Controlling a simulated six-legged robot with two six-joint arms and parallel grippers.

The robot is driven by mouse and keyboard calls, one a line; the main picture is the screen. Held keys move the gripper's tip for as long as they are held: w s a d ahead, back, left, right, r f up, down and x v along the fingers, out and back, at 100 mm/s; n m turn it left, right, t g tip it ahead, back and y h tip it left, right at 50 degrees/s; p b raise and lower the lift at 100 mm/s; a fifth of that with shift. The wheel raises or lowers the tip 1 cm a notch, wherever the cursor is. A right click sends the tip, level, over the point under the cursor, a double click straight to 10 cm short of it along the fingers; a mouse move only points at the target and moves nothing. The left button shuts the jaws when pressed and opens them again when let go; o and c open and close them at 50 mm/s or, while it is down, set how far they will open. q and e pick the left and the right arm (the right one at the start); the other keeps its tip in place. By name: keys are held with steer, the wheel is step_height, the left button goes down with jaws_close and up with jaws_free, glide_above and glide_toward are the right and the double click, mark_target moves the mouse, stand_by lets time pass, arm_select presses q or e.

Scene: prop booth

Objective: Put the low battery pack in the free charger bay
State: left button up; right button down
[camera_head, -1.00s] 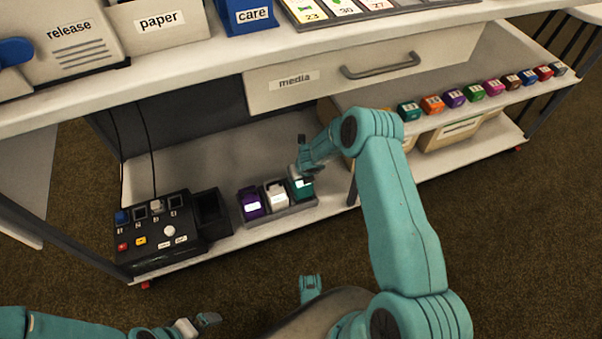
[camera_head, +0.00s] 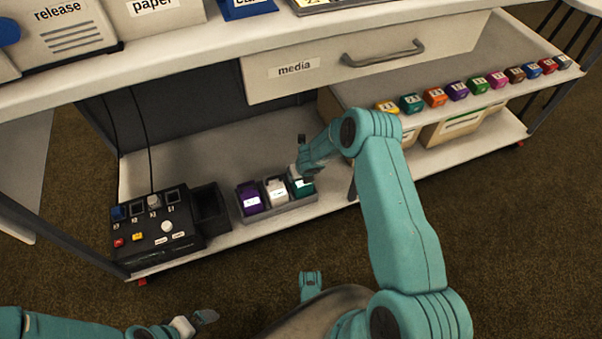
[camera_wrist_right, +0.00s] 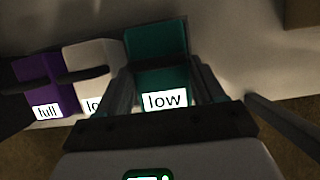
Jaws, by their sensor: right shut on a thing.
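A teal battery pack (camera_head: 303,187) labelled "low" is at the right end of a grey tray (camera_head: 285,212) on the lower shelf. The right wrist view shows it too (camera_wrist_right: 157,45). My right gripper (camera_head: 300,172) is shut on it from above, fingers along its two sides. A purple pack (camera_head: 250,198) labelled "full" and a white pack (camera_head: 276,191), its label partly hidden in the wrist view, stand beside it. The black charger (camera_head: 160,245) is at left; blue and whitish things sit in two bays, two others look dark and empty. My left gripper (camera_head: 196,322) is low at the bottom edge, apart from everything.
A black open bin (camera_head: 210,212) stands between charger and tray. The media drawer (camera_head: 350,62) and upper shelf overhang the lower shelf (camera_head: 225,150). Several small coloured blocks (camera_head: 457,91) line a shelf at right. Two cables hang behind the charger.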

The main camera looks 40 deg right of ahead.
steer(key=shift+f, duration=0.4)
steer(key=shift+f+b, duration=0.1)
steer(key=shift+b, duration=0.2)
steer(key=shift+c, duration=0.3)
jaws_free()
steer(key=p+v, duration=0.3)
steer(key=v, duration=1.3)
steer(key=shift+p, duration=0.3)
